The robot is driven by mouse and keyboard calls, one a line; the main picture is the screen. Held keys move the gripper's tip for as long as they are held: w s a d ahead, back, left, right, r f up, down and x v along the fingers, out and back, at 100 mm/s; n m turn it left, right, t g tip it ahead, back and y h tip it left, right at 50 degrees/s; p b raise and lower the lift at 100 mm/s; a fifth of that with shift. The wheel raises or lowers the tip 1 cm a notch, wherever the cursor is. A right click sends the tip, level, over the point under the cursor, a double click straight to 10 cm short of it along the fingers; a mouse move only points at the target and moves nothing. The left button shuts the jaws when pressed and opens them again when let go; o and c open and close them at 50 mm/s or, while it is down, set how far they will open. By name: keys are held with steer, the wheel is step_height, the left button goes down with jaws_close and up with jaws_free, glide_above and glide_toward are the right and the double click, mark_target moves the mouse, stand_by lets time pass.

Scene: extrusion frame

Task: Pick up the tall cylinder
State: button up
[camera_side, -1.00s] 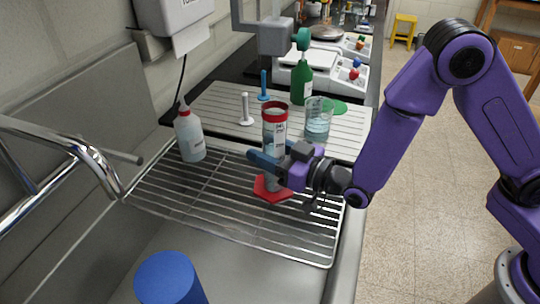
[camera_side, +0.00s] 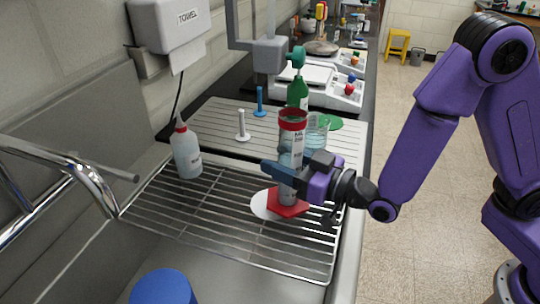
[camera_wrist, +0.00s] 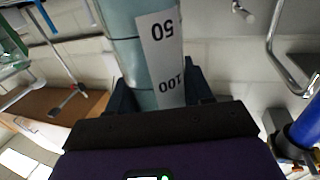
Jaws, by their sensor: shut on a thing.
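The tall cylinder (camera_side: 291,140) is a clear graduated cylinder with a red rim, a white scale label and a red hexagonal base. It stands upright over the wire rack in the side view. My gripper (camera_side: 285,173) is shut around its lower body, just above the base. The base sits to the right of a white disc (camera_side: 262,207) and partly covers it. The base looks slightly raised, though the gap is hard to judge. In the wrist view the cylinder (camera_wrist: 125,40) is between my dark fingers, with the marks 50 and 100 showing.
The wire rack (camera_side: 215,212) spans the sink. A white squeeze bottle (camera_side: 187,152) stands at its left back corner. A beaker (camera_side: 318,130) stands close behind the cylinder. A green bottle (camera_side: 298,93) is farther back. A blue cylinder (camera_side: 163,287) is at the front.

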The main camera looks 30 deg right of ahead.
steer(key=v, duration=1.3)
stand_by(0.9)
steer(key=shift+s+d, duration=0.1)
steer(key=shift+d, duration=0.05)
